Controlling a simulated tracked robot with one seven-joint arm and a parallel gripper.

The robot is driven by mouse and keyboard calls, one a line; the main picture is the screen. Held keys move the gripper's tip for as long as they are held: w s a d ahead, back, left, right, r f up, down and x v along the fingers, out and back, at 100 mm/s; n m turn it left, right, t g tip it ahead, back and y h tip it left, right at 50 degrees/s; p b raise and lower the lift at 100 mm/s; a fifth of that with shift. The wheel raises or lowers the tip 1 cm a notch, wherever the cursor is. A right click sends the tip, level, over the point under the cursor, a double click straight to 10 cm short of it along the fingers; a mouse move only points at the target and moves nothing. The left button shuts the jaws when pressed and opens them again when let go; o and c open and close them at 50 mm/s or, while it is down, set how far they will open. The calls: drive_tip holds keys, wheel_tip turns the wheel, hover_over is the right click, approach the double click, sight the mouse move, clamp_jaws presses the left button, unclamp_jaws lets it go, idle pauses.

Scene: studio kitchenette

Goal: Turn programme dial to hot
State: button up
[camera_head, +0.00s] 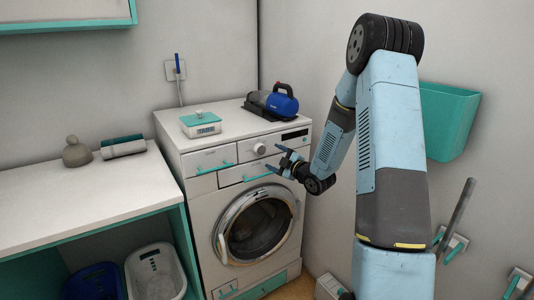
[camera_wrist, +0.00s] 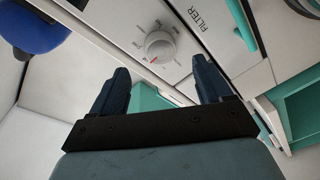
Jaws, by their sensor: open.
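The programme dial (camera_head: 260,148) is a small round white knob on the washing machine's (camera_head: 205,240) front panel, between the drawer on the left and the dark display. In the wrist view the dial (camera_wrist: 160,46) has a red mark at its lower left and small labels around it, too small to read. My gripper (camera_head: 278,160) is in front of the panel, just below and right of the dial. In the wrist view my gripper's (camera_wrist: 163,92) two dark fingers are apart and empty, with the dial beyond them, not between them.
A blue handheld appliance (camera_head: 272,102) and a small scale (camera_head: 200,124) stand on the machine. Turquoise handles (camera_head: 214,168) stick out from the panel near my gripper; the one in the wrist view (camera_wrist: 242,25) is by the word FILTER. A counter (camera_head: 80,195) stands at left.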

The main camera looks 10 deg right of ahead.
sight(263, 151)
drive_tip(key=x, duration=0.6)
drive_tip(key=shift+w+a, duration=0.2)
drive_tip(key=shift+w, duration=0.15)
drive_tip(key=c, duration=1)
drive_tip(key=shift+d, duration=0.15)
